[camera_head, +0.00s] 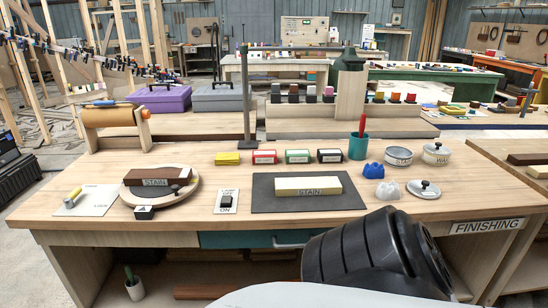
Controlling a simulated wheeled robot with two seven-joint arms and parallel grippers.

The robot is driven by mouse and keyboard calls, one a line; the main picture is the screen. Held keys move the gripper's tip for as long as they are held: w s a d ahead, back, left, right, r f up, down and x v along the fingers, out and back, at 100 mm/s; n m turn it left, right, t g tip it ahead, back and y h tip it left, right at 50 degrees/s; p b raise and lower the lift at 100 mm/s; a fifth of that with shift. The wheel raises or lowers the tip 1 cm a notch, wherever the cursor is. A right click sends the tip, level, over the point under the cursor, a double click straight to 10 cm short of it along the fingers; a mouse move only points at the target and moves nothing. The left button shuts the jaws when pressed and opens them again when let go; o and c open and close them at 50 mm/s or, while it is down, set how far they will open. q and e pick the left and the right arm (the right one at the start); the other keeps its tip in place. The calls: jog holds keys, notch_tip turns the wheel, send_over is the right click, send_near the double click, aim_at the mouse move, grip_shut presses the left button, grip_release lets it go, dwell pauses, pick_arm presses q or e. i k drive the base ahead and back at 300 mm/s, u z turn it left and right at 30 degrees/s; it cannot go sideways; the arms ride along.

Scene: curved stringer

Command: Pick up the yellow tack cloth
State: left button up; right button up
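A small, flat yellow piece (228,158), which looks like the folded yellow tack cloth, lies on the wooden bench top (150,226). It is left of a row of small labelled boxes and behind the switch plate. Nothing covers it. Neither of my grippers shows in the head view. Only a dark arm link of mine shows at the bottom right, in front of the bench and well away from the cloth.
Right of the cloth stand a red-labelled box (264,157), a green one (298,156) and a teal cup (358,146). A dark mat (264,200) with a pale block lies in front. A metal post (246,100) rises behind. Bare wood surrounds the cloth's left side.

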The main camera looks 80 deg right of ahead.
aim_at(221, 159)
jog(key=z, duration=2.1)
jog(key=k, duration=1.3)
jog(key=u, duration=0.75)
jog(key=i, duration=1.75)
jog(key=z, duration=0.6)
